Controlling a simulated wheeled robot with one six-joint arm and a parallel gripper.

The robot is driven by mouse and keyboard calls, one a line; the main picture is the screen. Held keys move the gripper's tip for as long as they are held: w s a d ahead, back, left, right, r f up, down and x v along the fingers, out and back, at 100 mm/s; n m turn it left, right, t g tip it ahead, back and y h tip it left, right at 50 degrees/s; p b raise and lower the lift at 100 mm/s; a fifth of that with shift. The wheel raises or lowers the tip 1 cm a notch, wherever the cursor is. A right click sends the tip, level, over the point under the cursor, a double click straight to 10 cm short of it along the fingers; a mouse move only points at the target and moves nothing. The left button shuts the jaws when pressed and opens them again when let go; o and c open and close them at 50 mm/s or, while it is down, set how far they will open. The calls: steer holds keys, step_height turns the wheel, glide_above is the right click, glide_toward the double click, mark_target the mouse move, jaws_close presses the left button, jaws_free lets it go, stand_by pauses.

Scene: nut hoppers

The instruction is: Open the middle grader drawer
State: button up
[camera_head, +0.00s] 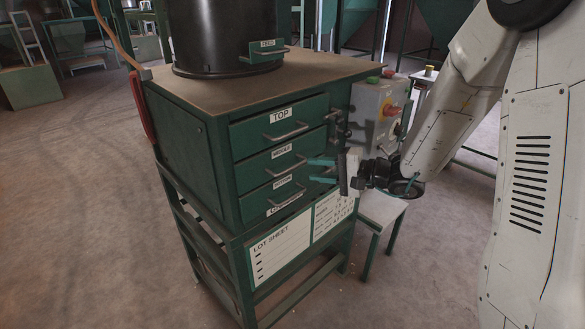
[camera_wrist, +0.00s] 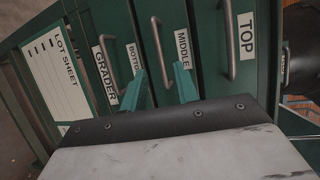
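The green grader cabinet (camera_head: 180,160) has three stacked drawers, all looking shut. The middle drawer (camera_head: 248,172) has a grey bar handle (camera_head: 287,170) under a MIDDLE label. In the wrist view, this middle handle (camera_wrist: 158,48) lies between the lines of my two teal fingers. My gripper (camera_head: 318,171) is in front of the drawers' right side. Its fingers are apart with nothing held, and they also show in the wrist view (camera_wrist: 160,84). Whether the fingertips reach around the handle or stop short of it, I cannot tell.
The top drawer handle (camera_head: 287,132) and bottom drawer handle (camera_head: 290,200) are close above and below. A grey control box (camera_head: 375,110) with a red button stands right of the cabinet. A small stool (camera_head: 380,210) is beneath my wrist. Floor at the left is clear.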

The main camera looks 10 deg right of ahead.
mark_target(294, 168)
steer(key=x, duration=0.7)
steer(key=shift+w+a+f, duration=0.1)
steer(key=shift+w+a, duration=0.05)
steer(key=shift+a, duration=0.05)
jaws_close()
